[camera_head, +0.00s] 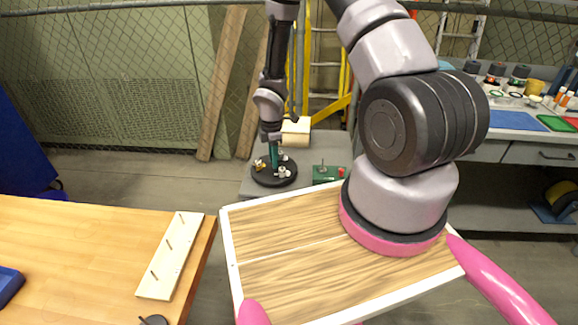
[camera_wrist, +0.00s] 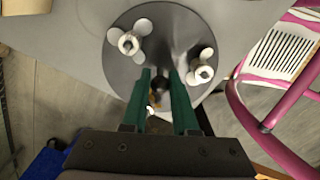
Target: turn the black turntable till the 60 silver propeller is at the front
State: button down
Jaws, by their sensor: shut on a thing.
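The black turntable (camera_head: 265,182) is a round disc on a grey bench. It also shows from above in the wrist view (camera_wrist: 150,35). A silver propeller (camera_wrist: 130,43) lies on its left part and another silver propeller (camera_wrist: 202,72) on its right part in the wrist view. A brass-coloured propeller (camera_head: 259,166) sits at the disc's left in the head view. No number on any propeller can be read. My gripper (camera_wrist: 160,76) has green fingers pointing down, shut on a dark knob (camera_wrist: 160,86) near the disc's middle. The fingers hide part of the disc.
A wooden table (camera_head: 70,240) with a pegged board (camera_head: 170,256) is at the left. My arm hides part of the right side.

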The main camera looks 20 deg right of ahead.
jog(key=n, duration=0.3)
jog(key=shift+n, duration=1.7)
jog(key=n, duration=0.3)
jog(key=c, duration=0.8)
grip_release()
jog(key=shift+o, duration=0.2)
jog(key=shift+r, duration=0.1)
